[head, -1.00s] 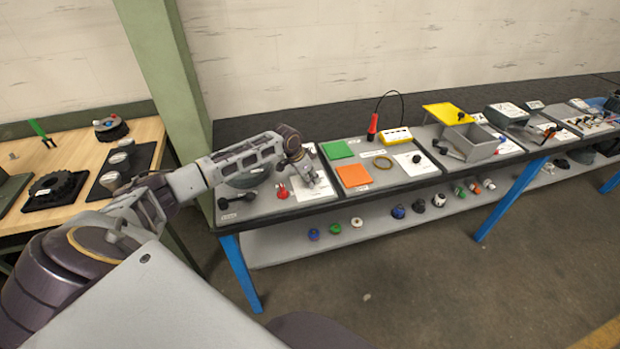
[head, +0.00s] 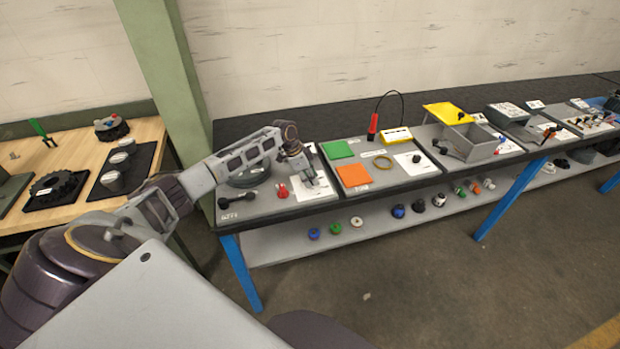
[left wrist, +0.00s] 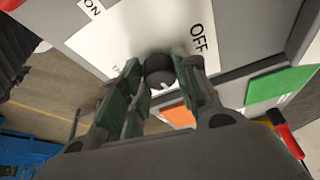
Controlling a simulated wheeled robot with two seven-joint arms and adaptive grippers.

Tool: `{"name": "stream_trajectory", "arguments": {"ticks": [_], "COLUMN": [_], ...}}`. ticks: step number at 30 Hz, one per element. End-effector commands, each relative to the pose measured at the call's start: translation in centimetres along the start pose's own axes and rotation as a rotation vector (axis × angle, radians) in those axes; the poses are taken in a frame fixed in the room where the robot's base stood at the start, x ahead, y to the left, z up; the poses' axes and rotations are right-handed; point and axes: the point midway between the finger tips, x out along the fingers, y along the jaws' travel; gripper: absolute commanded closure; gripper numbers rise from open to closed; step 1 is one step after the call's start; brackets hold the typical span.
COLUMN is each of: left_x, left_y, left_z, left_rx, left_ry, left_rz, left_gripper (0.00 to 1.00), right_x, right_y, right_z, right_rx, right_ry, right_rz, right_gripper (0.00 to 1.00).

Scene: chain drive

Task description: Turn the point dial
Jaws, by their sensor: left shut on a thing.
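The point dial (left wrist: 159,70) is a dark round knob with a pale pointer mark, seen in the left wrist view. It sits on a white plate (left wrist: 130,30) printed with ON and OFF. My left gripper (left wrist: 158,80) is shut on the dial, with one green-padded finger on each side of it. In the head view my left gripper (head: 311,178) reaches down over the white plate at the left end of the blue-legged bench and hides the dial. My right gripper is not in view.
A red knob (head: 282,191) and a black lever (head: 236,198) stand left of my gripper. Green (head: 338,150) and orange (head: 353,175) squares lie on the panel to the right. A green post (head: 165,75) rises behind my left arm.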

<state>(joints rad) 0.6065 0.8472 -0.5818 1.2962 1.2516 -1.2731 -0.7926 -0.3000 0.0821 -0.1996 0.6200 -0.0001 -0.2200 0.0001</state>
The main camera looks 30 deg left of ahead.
Motion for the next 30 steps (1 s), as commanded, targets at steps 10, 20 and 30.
{"name": "stream_trajectory", "arguments": {"ticks": [10,20,30], "left_x": [0.1,0.1,0.1], "left_y": [-0.2,-0.3,-0.3], "left_z": [-0.1,-0.1,-0.1], "left_rx": [0.189,0.382,0.518], "left_ry": [0.003,0.003,0.001], "left_rz": [0.078,0.157,0.213], "left_gripper": [0.93,0.93,0.93], "right_x": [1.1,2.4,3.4], "right_y": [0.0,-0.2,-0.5], "right_z": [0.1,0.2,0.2], "right_rx": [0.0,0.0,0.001], "right_ry": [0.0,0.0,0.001], "right_rz": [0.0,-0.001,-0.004], "right_gripper": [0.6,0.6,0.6]}}
